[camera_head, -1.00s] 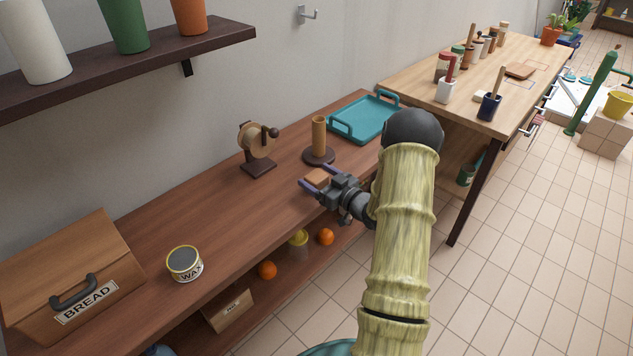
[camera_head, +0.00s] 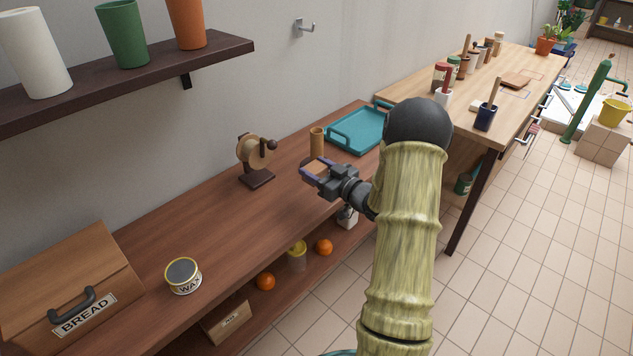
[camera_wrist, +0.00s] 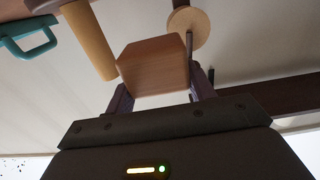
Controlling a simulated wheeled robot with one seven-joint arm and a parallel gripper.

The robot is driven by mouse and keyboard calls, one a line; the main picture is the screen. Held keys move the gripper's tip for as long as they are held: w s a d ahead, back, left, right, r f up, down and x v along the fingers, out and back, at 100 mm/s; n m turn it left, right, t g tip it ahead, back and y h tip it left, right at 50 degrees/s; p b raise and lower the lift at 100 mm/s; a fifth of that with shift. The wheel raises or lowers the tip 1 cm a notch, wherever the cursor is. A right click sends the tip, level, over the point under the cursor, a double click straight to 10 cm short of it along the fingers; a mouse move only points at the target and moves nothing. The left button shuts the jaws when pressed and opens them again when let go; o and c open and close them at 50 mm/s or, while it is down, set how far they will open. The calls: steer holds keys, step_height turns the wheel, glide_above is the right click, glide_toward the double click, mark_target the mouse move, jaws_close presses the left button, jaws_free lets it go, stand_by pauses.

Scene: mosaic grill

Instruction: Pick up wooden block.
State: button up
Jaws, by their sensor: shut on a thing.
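The wooden block (camera_wrist: 154,67) is a light-brown block between the two fingers of my gripper (camera_wrist: 160,95) in the wrist view. In the head view the block (camera_head: 315,168) shows between the purple-grey fingers of my gripper (camera_head: 318,174). My gripper is shut on it and seems to hold it above the brown counter (camera_head: 215,220). The block hides part of the wooden post's dark base behind it.
Behind the gripper stand a wooden post (camera_head: 317,140) and a hand-cranked wheel (camera_head: 254,155) on a dark base. A teal tray (camera_head: 357,131) lies to the right. A wax tin (camera_head: 183,275) and bread box (camera_head: 70,290) stand left. The counter between is clear.

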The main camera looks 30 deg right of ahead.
steer(key=shift+r, duration=1.35)
